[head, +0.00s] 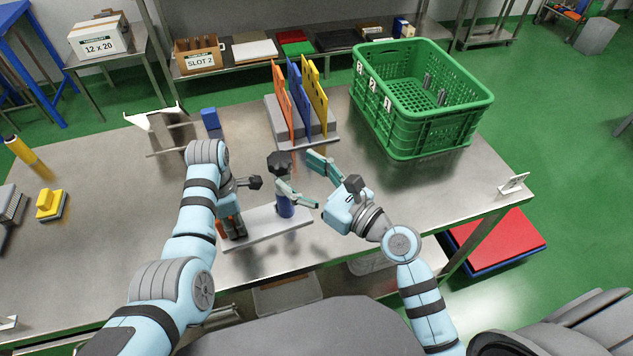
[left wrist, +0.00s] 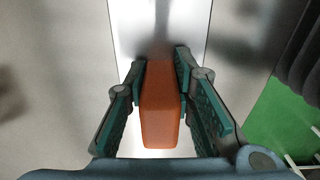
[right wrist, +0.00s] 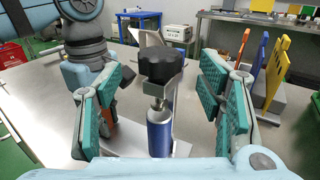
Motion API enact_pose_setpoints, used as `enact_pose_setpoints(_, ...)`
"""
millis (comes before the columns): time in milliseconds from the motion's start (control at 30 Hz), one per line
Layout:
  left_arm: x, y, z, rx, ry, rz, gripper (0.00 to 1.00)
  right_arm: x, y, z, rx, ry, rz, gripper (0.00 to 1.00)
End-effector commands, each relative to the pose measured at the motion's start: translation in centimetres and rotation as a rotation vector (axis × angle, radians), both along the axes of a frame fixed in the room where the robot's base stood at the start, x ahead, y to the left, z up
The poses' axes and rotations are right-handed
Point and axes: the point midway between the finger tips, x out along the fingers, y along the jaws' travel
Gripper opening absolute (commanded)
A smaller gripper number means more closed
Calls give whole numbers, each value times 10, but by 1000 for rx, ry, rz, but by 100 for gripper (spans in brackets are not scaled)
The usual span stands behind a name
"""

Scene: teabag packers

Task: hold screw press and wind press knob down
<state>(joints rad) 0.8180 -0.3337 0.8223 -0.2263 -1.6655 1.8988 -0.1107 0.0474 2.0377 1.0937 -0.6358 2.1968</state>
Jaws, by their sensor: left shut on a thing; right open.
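The screw press stands on a pale base plate (head: 262,230) on the steel table. Its black lobed knob (head: 280,163) sits above a blue cylinder (head: 286,208). An orange block (left wrist: 162,110) at the plate's left end is clamped between the fingers of my left gripper (left wrist: 162,85); in the head view that arm partly hides it. My right gripper (head: 308,180) is open to the right of the press, fingers pointing toward the knob. In the right wrist view the knob (right wrist: 161,66) and cylinder (right wrist: 160,135) appear between the spread fingers, with no visible contact.
A green crate (head: 425,125) stands at the back right. A rack with orange, blue and yellow dividers (head: 310,100) is behind the press. A blue block (head: 210,118) and a white bracket (head: 155,120) lie at back left.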

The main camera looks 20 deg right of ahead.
Motion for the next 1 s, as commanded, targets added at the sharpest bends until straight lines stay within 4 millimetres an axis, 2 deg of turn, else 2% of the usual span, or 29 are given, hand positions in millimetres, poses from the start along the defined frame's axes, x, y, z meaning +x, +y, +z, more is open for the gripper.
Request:
enact_pose_setpoints(100,0,0,0,0,0,0,0,-27,-17,-2,-6,3,2,62)
enact_pose_setpoints(233,0,0,0,0,0,0,0,-46,-28,-1,-2,2,2,62)
enact_pose_setpoints(567,0,0,0,0,0,0,0,-50,-32,1,1,0,1,62)
enact_pose_setpoints(667,0,0,0,0,0,0,0,-39,-34,18,-14,-50,5,62)
enact_pose_setpoints(733,0,0,0,0,0,0,0,-15,-44,29,-40,-82,14,62)
enact_pose_setpoints(800,0,0,0,0,0,0,0,14,-56,22,-50,-34,87,62)
enact_pose_setpoints(867,0,0,0,0,0,0,0,29,-67,12,-56,19,182,62)
enact_pose_setpoints(933,0,0,0,0,-1,0,0,33,-78,5,-43,56,298,62)
enact_pose_setpoints(1000,0,0,0,0,0,0,0,22,-84,-2,-8,67,403,62)
